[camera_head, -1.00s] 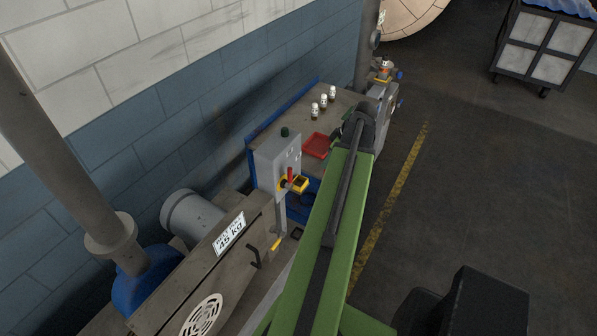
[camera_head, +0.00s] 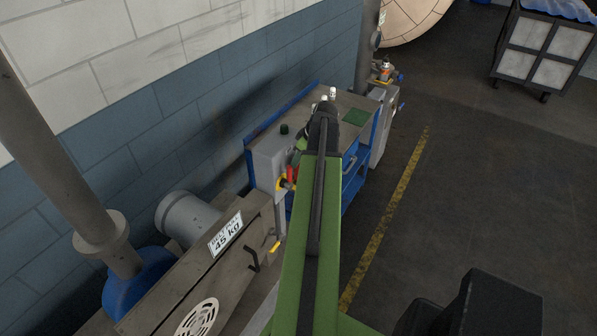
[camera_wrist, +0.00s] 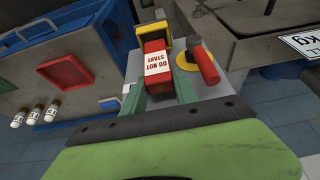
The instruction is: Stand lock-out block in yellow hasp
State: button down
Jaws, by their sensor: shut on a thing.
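The lock-out block (camera_wrist: 158,66) is red with a white "DO NOT START" label. It sits between the green fingers of my gripper (camera_wrist: 160,84), which is shut on it. In the wrist view the yellow hasp (camera_wrist: 149,30) is right at the block's far end, on the grey switch box (camera_wrist: 217,88). The block overlaps the hasp in the picture; I cannot tell whether it is inside it or just in front. In the head view my arm hides the block and most of the hasp beside the grey box (camera_head: 268,160).
A red rotary handle (camera_wrist: 204,64) on a yellow disc stands close beside the block. A red tray (camera_wrist: 67,74) and small white-capped bottles (camera_wrist: 36,112) are on the bench to the left. A machine with a "45 kg" sign (camera_head: 226,232) is near the box.

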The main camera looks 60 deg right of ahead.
notch_tip(320, 180, down, 4)
jog(key=b, duration=0.4)
jog(key=shift+f, duration=0.2)
jog(key=shift+r, duration=0.25)
jog(key=shift+f, duration=0.2)
jog(key=c, duration=1)
grip_release()
jog(key=shift+o, duration=0.2)
jog(key=shift+r, duration=0.1)
jog(key=p+v, duration=1.1)
jog(key=v, duration=0.1)
jog(key=shift+r, duration=0.2)
